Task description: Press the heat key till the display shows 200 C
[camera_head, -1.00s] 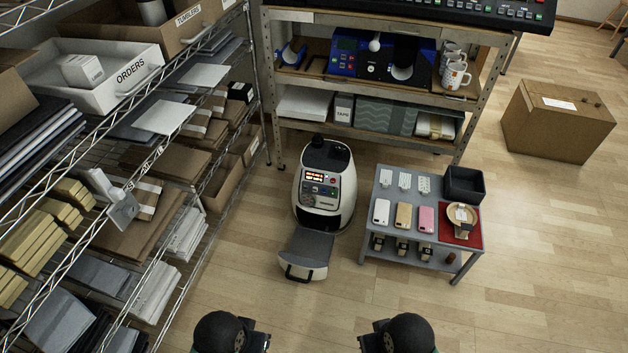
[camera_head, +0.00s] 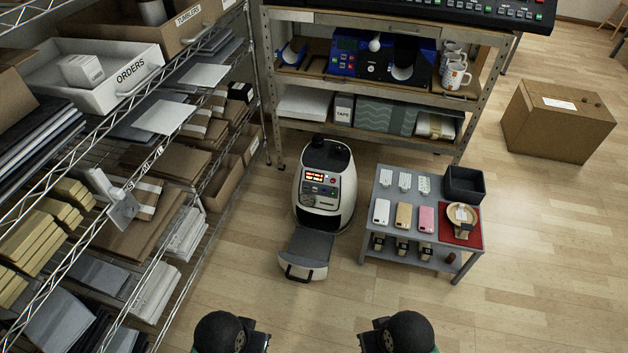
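A blue mug press (camera_head: 346,60) stands on the middle level of the rack at the back. A white machine (camera_head: 326,207) on the floor has a lit red-orange display (camera_head: 316,177) with small keys below. Readings and key labels are too small to read in both. My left gripper (camera_head: 262,340) and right gripper (camera_head: 362,340) are at the bottom edge, far from both machines. Their fingertips are not clearly shown.
A grey table (camera_head: 376,250) with phone cases, a black bin (camera_head: 464,184) and a red mat stands right of the white machine. White mugs (camera_head: 455,75) stand beside the mug press. A wire shelf fills the left. A cardboard box (camera_head: 558,120) stands right. Front floor is clear.

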